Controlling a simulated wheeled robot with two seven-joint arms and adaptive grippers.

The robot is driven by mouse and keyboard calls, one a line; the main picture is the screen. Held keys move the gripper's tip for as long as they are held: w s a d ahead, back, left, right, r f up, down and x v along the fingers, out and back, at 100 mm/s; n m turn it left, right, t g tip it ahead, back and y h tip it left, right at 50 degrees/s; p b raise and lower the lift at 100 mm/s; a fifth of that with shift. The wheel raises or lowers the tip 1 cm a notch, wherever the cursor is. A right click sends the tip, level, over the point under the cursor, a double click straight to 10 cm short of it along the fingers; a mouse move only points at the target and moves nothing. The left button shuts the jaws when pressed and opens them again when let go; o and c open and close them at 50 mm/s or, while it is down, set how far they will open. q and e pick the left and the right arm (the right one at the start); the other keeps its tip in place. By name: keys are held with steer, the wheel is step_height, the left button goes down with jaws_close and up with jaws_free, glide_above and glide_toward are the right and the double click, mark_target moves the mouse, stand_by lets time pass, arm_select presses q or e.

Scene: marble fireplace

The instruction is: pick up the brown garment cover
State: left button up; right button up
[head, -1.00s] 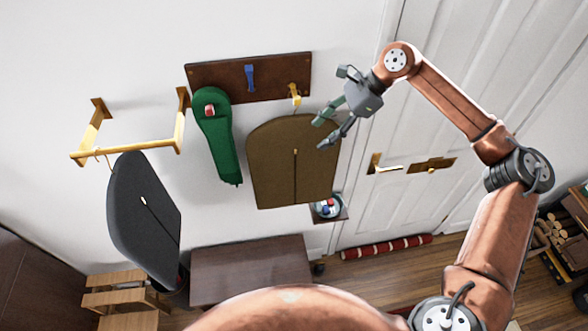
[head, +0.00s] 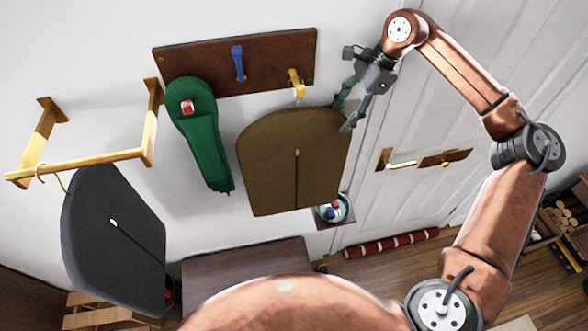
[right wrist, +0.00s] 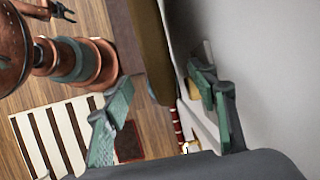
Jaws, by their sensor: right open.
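The brown garment cover (head: 275,165) hangs flat by the wall below a yellow hook (head: 296,82), with a dark seam down its middle. It also shows edge-on at the top of the right wrist view (right wrist: 151,45). My right gripper (head: 346,109) is open at the cover's upper right edge, with one finger in front of the edge and the other up beside it. In the right wrist view my open right fingers (right wrist: 161,80) stand on either side of the cover's line; no grip shows. A dark gripper-like shape at the top left there may be my left gripper (right wrist: 62,10).
A grey cover (head: 112,240) hangs from a brass rail (head: 90,160). A door handle (head: 400,164) is at right; a bench (head: 245,262) stands below.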

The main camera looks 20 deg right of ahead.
mark_target(332, 128)
steer(key=shift+s+a+f+p, duration=0.15)
steer(key=shift+a+f+p, duration=0.2)
steer(key=shift+f, duration=0.25)
steer(key=shift+s+a+f+p, duration=0.1)
steer(key=shift+a+f+p, duration=0.1)
steer(key=shift+a+f, duration=0.25)
steer(key=f, duration=0.1)
steer(key=w+f, duration=0.1)
steer(key=shift+a+f+p, duration=0.25)
steer(key=shift+f+p, duration=0.1)
steer(key=shift+s+a+f, duration=0.1)
steer(key=shift+s+f, duration=0.05)
steer(key=shift+f, duration=0.25)
steer(key=shift+c, duration=1.4)
steer(key=c, duration=0.7)
jaws_close()
arm_select(q)
steer(key=shift+s+a+r, duration=0.1)
steer(key=shift+s+r, duration=0.7)
steer(key=shift+r, duration=0.2)
steer(key=shift+w, duration=0.15)
